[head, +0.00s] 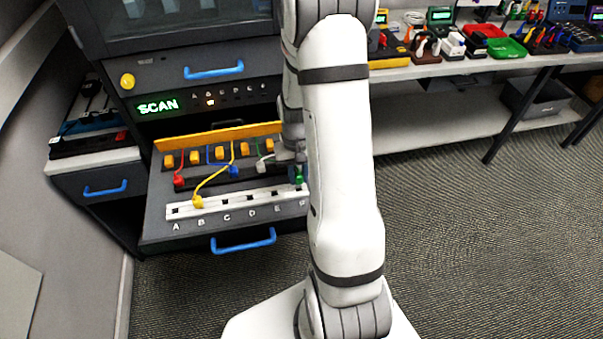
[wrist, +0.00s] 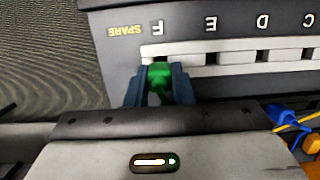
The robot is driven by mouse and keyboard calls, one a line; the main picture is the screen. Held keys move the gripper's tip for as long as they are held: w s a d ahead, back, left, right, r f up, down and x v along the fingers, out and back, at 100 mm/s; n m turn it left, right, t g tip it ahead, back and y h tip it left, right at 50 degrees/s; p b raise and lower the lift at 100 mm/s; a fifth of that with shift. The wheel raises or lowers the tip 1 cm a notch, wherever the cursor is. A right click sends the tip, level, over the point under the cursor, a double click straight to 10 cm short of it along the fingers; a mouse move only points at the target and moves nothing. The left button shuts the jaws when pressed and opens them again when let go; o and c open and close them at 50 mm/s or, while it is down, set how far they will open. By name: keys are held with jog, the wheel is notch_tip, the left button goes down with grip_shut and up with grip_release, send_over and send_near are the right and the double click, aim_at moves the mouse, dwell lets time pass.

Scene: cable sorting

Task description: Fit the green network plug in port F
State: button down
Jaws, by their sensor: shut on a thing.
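My gripper (wrist: 159,82) is shut on the green network plug (wrist: 159,73), its two blue-grey fingers on either side. The plug points at the white port strip (wrist: 237,58), right in front of the port under the upside-down letter F. Its front end is at the strip; I cannot tell whether it sits inside the port. In the head view the green plug (head: 299,180) shows at the right end of the strip (head: 230,203), near label F, partly hidden by my arm.
The yellow plug (head: 198,202) is at port B. Red (head: 179,181), blue (head: 234,171) and white (head: 261,166) plugs stand in a dark row behind the strip. A blue drawer handle (head: 243,240) is in front.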

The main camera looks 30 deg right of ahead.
jog(key=shift+f+b, duration=1.25)
jog(key=shift+f, duration=0.15)
dwell(1.6)
jog(key=c, duration=1.2)
grip_release()
jog(key=shift+o, duration=0.7)
jog(key=o, duration=0.4)
jog(key=shift+c, duration=0.2)
jog(key=shift+r+p, duration=2.45)
jog(key=shift+r, duration=1.05)
jog(key=shift+w, duration=0.1)
